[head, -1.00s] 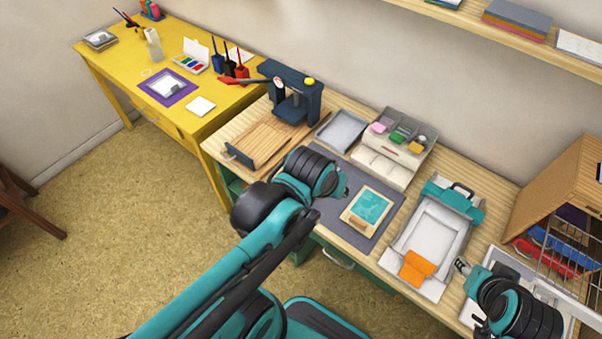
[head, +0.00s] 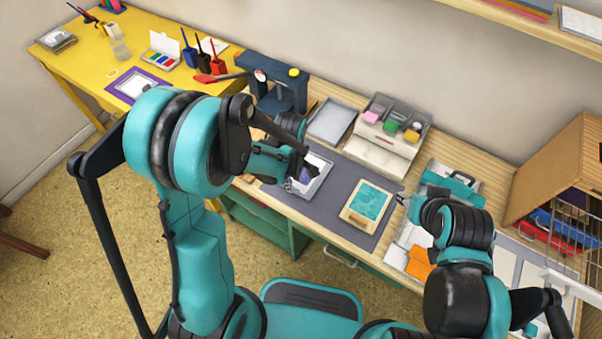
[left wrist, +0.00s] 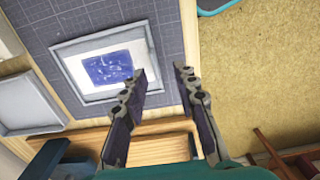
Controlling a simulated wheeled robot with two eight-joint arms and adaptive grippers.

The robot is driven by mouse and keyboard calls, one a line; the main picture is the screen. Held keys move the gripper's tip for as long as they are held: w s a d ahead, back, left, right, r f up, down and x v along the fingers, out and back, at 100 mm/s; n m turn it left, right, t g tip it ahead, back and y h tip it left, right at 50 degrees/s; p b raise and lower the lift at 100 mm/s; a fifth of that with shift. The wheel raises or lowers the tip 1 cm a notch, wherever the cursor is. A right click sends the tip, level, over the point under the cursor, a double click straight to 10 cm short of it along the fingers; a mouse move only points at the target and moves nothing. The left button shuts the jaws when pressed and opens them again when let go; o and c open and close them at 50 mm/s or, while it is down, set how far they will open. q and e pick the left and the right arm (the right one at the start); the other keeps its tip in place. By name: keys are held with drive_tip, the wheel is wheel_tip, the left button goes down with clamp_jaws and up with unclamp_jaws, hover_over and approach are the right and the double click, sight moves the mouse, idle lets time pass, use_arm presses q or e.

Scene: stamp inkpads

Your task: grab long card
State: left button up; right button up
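A white card with a blue print (left wrist: 110,68) lies in a grey tray (left wrist: 62,104) on the dark mat in the left wrist view. In the head view the tray (head: 322,178) is partly covered by my left arm. I cannot tell whether this is the long card. My left gripper (left wrist: 161,72) is open and empty, its fingertips over the tray's edge and the mat beside it. In the head view the left gripper (head: 290,184) is small at the tray's near left side. My right gripper (head: 402,200) is beside the mat's right edge, its opening unclear.
A teal inkpad (head: 370,203) sits on the dark mat (head: 342,188). An empty grey tray (head: 331,122) and a drawer box with coloured pads (head: 392,124) stand behind. A dark press (head: 278,88) is back left. Orange and white pieces (head: 419,262) lie at right.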

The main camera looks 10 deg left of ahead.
sight(305, 188)
use_arm(q)
drive_tip(key=f+b, duration=0.1)
drive_tip(key=f, duration=0.3)
drive_tip(key=w+f+b, duration=0.1)
drive_tip(key=f, duration=0.1)
drive_tip(key=shift+b, duration=0.3)
clamp_jaws()
